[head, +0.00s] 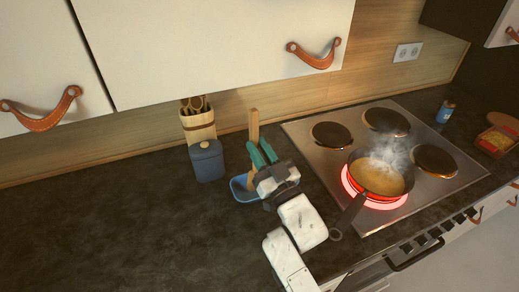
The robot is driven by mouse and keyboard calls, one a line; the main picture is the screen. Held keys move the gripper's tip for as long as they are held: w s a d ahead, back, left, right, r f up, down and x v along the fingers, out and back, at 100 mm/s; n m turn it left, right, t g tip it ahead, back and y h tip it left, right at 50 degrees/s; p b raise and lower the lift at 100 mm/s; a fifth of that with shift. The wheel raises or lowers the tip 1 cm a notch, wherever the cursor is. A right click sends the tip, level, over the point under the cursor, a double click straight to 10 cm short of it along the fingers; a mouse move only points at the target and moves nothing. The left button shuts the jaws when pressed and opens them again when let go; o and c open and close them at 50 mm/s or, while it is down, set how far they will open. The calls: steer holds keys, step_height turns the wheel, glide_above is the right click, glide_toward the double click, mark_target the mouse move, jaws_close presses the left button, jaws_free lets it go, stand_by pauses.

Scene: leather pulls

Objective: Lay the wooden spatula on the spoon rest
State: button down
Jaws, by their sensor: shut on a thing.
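The wooden spatula (254,126) stands roughly upright, its upper part showing above my gripper. My gripper (259,155), with green fingers, is shut on the spatula. The spoon rest looks to be the blue shallow dish (237,190) on the dark counter, directly below and around my gripper in the picture. My gripper and wrist cover part of the dish. The spatula's lower end is partly hidden by my gripper, and I cannot tell whether it touches the dish.
A blue lidded canister (207,162) stands just left of the dish, with a utensil holder (198,124) behind it. To the right, a steaming pan (381,177) sits on a glowing red burner of the stove (325,175). The counter (100,220) is clear at left.

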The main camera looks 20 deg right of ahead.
steer(key=c, duration=1)
jaws_free()
steer(key=shift+r+p, duration=0.25)
steer(key=shift+p, duration=0.1)
steer(key=shift+b+v, duration=1.55)
steer(key=shift+v, duration=4.55)
steer(key=shift+d, duration=0.1)
